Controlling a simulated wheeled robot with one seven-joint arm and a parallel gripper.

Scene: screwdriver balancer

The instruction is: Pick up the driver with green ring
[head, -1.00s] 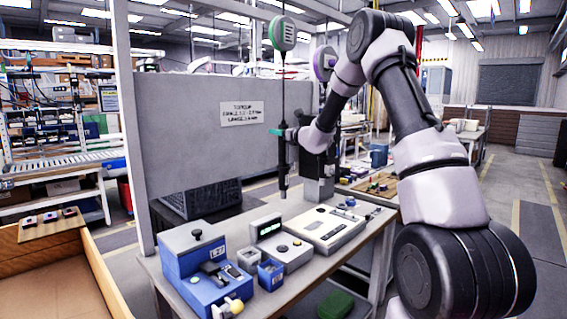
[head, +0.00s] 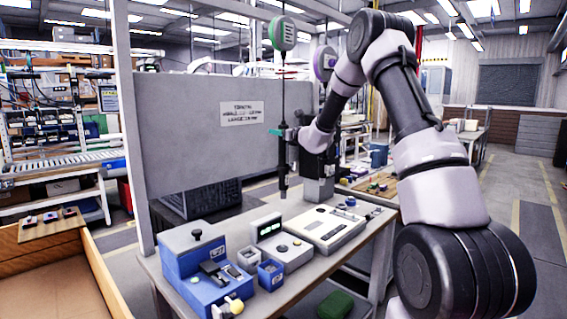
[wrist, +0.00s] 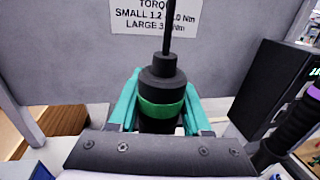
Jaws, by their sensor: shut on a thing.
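The driver with the green ring (wrist: 162,106) hangs upright on a dark cable, in the middle of the wrist view. In the head view the same dark driver (head: 284,165) hangs below a green balancer (head: 283,33), above the bench. My gripper (wrist: 160,112) is shut on it, with one teal finger on each side at the height of the green ring. In the head view my gripper (head: 281,133) reaches the driver from the right. The lower part of the driver is hidden by the gripper body in the wrist view.
A second driver with a purple ring (wrist: 298,116) hangs at the right of the wrist view, below a purple balancer (head: 325,63). A grey panel (head: 205,140) stands behind. A blue fixture (head: 195,262) and small bins (head: 270,273) stand on the bench below.

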